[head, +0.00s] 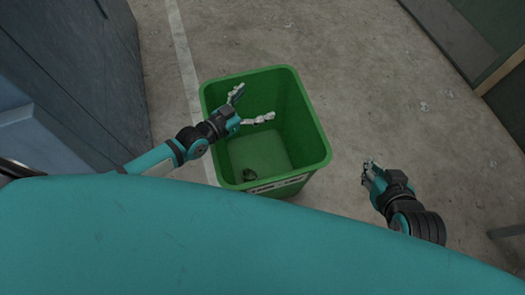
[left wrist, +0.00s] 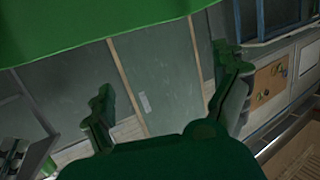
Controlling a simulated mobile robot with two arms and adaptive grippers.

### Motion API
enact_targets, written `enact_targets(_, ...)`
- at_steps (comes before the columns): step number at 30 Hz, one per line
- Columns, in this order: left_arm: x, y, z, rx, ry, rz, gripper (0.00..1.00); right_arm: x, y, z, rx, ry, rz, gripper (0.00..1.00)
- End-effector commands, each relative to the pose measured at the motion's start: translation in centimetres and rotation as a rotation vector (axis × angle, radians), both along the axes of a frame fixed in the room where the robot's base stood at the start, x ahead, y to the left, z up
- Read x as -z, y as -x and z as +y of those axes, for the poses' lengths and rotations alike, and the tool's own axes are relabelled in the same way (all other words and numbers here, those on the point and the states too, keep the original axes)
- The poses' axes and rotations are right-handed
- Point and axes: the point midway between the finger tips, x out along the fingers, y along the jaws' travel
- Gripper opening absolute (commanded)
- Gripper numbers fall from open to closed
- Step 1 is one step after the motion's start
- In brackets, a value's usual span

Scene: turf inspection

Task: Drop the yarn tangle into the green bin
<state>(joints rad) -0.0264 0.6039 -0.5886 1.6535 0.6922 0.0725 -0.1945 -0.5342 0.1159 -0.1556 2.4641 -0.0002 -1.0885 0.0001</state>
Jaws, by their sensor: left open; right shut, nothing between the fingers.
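The green bin (head: 316,140) stands on the concrete floor in front of me, open at the top. A small dark tangled clump, which looks like the yarn tangle (head: 249,175), lies on the bin's floor near its front wall. My left gripper (head: 254,105) is over the bin's opening at its left side, fingers spread wide and empty. In the left wrist view its two fingers (left wrist: 168,95) are apart with nothing between them. My right gripper (head: 367,170) is shut and empty, to the right of the bin and apart from it.
A dark grey-blue cabinet (head: 75,70) stands at the left. A pale line (head: 183,50) runs along the floor beside the bin. A dark panel with a wooden edge (head: 500,72) is at the upper right. The floor right of the bin is mostly clear.

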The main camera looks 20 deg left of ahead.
Motion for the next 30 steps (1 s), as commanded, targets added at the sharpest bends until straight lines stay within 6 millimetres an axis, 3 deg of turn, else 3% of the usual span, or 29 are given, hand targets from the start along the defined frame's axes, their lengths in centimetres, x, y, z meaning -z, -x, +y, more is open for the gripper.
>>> enact_targets(5, -0.1, 1.0, 0.6, -0.001, -0.001, 0.003, 0.97, 0.0, 0.0, 0.0, 0.000, 0.000, 0.001, 0.00)
enact_targets(20, -1.9, 9.0, 5.3, 0.000, -0.001, 0.004, 0.97, 0.0, 0.0, 0.0, 0.000, 0.000, 0.001, 0.00)
enact_targets(30, -2.4, 10.2, 6.0, 0.000, 0.001, -0.001, 0.97, 0.0, 0.0, 0.0, 0.000, 0.000, 0.001, 0.00)
